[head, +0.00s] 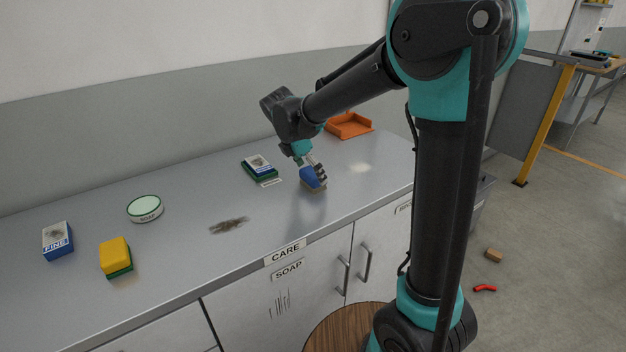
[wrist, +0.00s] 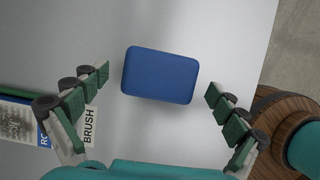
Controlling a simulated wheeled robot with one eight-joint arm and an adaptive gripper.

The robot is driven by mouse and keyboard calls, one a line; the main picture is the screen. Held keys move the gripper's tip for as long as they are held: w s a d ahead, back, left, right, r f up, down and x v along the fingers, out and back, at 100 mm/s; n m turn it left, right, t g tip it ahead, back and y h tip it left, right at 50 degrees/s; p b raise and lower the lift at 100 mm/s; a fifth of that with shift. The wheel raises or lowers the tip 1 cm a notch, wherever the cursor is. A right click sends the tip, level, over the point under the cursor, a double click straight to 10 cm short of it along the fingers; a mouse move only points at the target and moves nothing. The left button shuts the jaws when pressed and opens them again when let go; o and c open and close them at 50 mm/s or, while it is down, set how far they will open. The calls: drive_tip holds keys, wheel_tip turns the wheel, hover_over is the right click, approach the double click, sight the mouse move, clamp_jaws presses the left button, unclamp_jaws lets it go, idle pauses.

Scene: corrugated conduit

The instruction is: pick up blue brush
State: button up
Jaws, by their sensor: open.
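The blue brush (head: 312,177) lies on the grey counter (head: 185,245), with a tan lower edge showing in the head view. In the wrist view the brush (wrist: 160,75) is a rounded blue block seen from above, slightly tilted. My gripper (head: 316,170) is over the brush in the head view. In the wrist view my gripper (wrist: 158,91) is open, with one finger on each side of the brush and a clear gap on both sides. The brush lies between and slightly beyond the fingertips. Part of it is hidden by a finger in the head view.
An orange tray (head: 349,125) is behind. The counter's front edge is close.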

sight(313, 172)
drive_tip(key=shift+x, duration=1)
drive_tip(key=c, duration=1.3)
drive_tip(key=shift+r, duration=0.15)
wheel_tip(313, 172, up, 20)
drive_tip(key=shift+f, duration=0.1)
